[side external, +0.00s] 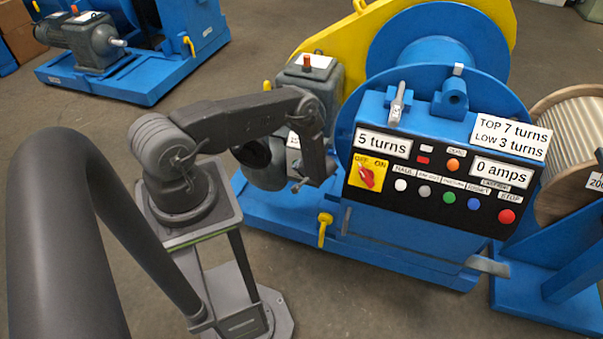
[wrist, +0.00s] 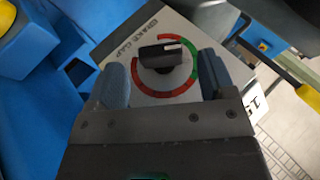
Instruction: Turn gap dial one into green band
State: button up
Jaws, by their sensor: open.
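In the wrist view a black dial knob (wrist: 161,55) stands on a pale panel (wrist: 118,51) lettered "BRAKE GAP", upside down in this view. A ring around the knob has red arcs (wrist: 160,94) and a green band (wrist: 193,60) on the right. The knob lies roughly crosswise, with a white mark near its right end; its exact reading is unclear. My gripper (wrist: 165,78) is open, one finger to each side of the dial, with no clear contact. In the side external view my gripper (side external: 304,183) is by the grey motor; the dial is not discernible there.
A blue winch (side external: 430,75) with a control panel (side external: 440,170) stands right of my arm, showing "5 turns" and "0 amps". A yellow guard (side external: 345,45) rises behind. A rope reel (side external: 575,130) is at right, another blue machine (side external: 130,65) at the back left. Floor between is clear.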

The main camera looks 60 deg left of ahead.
jog(key=shift+x, duration=1.55)
jog(key=shift+r, duration=0.1)
jog(key=c, duration=0.9)
jog(key=shift+t+h, duration=0.4)
jog(key=shift+h, duration=0.1)
jog(key=o, duration=0.9)
jog(key=shift+r, duration=0.1)
jog(key=s+v, duration=0.1)
jog(key=v, duration=1.2)
jog(key=shift+w+d+r, duration=0.2)
jog(key=shift+w+r, duration=0.05)
jog(key=shift+w, duration=0.15)
